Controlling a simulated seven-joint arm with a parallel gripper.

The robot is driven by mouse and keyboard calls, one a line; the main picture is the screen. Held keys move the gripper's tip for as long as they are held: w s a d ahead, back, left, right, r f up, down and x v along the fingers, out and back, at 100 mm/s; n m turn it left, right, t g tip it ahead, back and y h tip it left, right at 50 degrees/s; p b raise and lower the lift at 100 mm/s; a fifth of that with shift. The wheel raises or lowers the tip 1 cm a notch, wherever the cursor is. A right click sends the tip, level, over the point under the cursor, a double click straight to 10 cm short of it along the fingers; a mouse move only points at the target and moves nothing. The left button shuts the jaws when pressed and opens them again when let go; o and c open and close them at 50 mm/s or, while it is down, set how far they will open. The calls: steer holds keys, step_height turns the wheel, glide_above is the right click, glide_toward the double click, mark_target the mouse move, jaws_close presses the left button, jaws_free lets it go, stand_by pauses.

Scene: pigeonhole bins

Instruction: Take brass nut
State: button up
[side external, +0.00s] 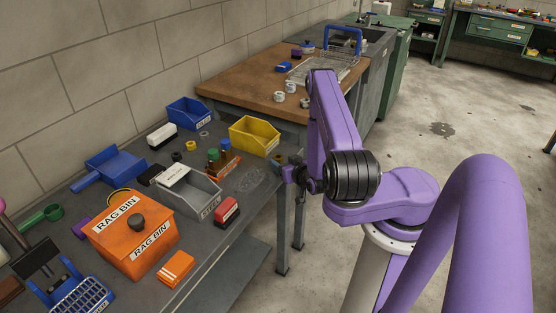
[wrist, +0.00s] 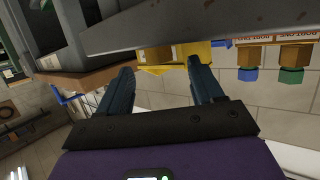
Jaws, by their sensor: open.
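I cannot pick out a brass nut with certainty. My gripper (side external: 290,172) is just beyond the bench's near edge, right of the bottle rack, apart from the bins. In the wrist view my gripper (wrist: 163,80) has its fingers wide apart with nothing between them. That view is upside down, and part of the yellow bin (wrist: 155,70) shows past the bench edge.
A rack of bottles (side external: 222,163), a grey bin (side external: 188,191), a blue bin (side external: 188,113) and a red-and-white block (side external: 227,212) crowd the bench (side external: 238,232). An orange rag bin (side external: 132,232) stands nearer.

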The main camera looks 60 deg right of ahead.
mark_target(279, 158)
steer(key=shift+x, duration=1.5)
steer(key=c, duration=1.2)
steer(key=shift+r, duration=0.1)
steer(key=shift+r, duration=0.1)
